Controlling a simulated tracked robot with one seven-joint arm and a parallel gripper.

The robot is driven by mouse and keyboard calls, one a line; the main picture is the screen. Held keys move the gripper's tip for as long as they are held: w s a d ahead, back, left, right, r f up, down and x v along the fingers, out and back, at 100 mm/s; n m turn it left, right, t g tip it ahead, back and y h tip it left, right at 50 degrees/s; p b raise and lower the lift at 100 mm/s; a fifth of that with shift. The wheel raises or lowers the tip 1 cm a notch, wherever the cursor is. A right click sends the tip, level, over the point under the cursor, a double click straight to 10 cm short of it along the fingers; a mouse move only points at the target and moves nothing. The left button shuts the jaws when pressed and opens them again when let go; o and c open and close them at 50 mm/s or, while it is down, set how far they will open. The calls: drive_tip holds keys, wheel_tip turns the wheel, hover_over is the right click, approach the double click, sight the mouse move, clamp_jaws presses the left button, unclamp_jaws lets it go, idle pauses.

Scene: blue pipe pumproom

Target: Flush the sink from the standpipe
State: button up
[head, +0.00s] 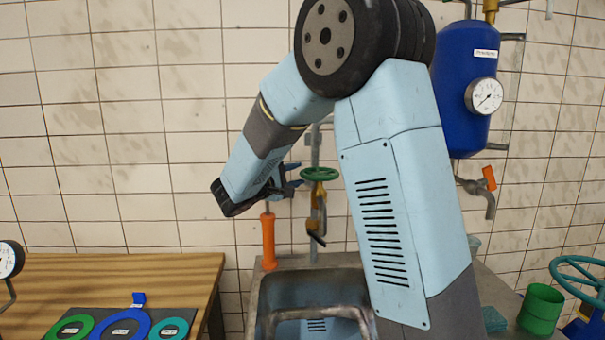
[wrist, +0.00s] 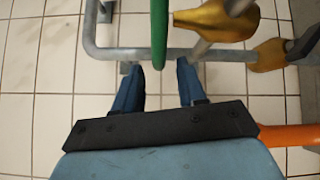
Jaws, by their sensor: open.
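The standpipe (head: 315,232) is a grey pipe rising behind the sink (head: 262,300). It carries a brass valve (head: 318,200) with a green handwheel (head: 320,174). My gripper (head: 292,180) is open, just left of the handwheel. In the wrist view my gripper (wrist: 158,66) has two blue fingers spread apart. The green handwheel (wrist: 159,35) shows edge-on there, its near rim between the fingertips in the picture; I cannot tell whether they touch. The brass valve (wrist: 215,18) lies right of it. My arm hides part of the sink and wall.
An orange-handled tool (head: 268,243) stands left of the standpipe. A blue tank (head: 466,75) with a gauge (head: 485,96) and an orange-handled tap (head: 489,180) is at right. A green cup (head: 541,309) stands at lower right. A wooden table (head: 130,275) holds coloured rings.

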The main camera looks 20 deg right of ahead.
sight(303, 171)
drive_tip(key=shift+x, duration=2.1)
clamp_jaws()
drive_tip(key=shift+a, duration=0.25)
drive_tip(key=shift+d, duration=0.2)
drive_tip(key=shift+w, duration=0.1)
